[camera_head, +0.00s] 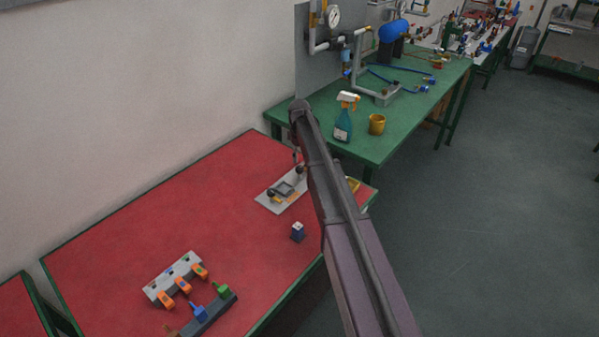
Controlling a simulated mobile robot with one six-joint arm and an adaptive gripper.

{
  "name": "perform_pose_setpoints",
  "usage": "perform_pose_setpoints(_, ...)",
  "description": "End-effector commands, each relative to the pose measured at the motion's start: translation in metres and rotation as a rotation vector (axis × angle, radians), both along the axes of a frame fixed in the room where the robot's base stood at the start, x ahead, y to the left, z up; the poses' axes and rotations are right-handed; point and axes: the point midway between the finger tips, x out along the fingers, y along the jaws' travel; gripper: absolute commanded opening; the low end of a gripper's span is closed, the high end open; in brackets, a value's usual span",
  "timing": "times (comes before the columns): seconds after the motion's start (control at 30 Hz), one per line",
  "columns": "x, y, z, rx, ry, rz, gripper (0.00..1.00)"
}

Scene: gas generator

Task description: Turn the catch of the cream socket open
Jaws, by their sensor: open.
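I cannot pick out the cream socket or its catch for certain. A pale strip (160,286) on the red table bears several orange parts (183,285) along its front side, with small coloured marks on top. A pale grey plate (268,206) farther back carries a square frame (285,189) and a dark round knob (271,195). My arm crosses the picture from the bottom right to above this plate and covers its right side. My gripper cannot be made out; the arm hides that area.
The red table (130,235) has free room in its middle. A dark rail (213,315) with blue and green plugs lies at the front. A small blue block (297,233) stands near the right edge. The green table (410,118) behind holds a spray bottle (343,124) and yellow mug (377,124).

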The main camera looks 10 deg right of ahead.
Motion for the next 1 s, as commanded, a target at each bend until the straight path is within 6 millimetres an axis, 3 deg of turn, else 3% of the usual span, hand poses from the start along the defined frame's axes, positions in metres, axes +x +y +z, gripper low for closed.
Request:
perform_pose_setpoints(0.6,0.000,0.000,-0.050,0.000,0.000,0.000,0.79)
perform_pose_setpoints(1.0,0.000,0.000,-0.060,0.000,0.000,0.000,0.79)
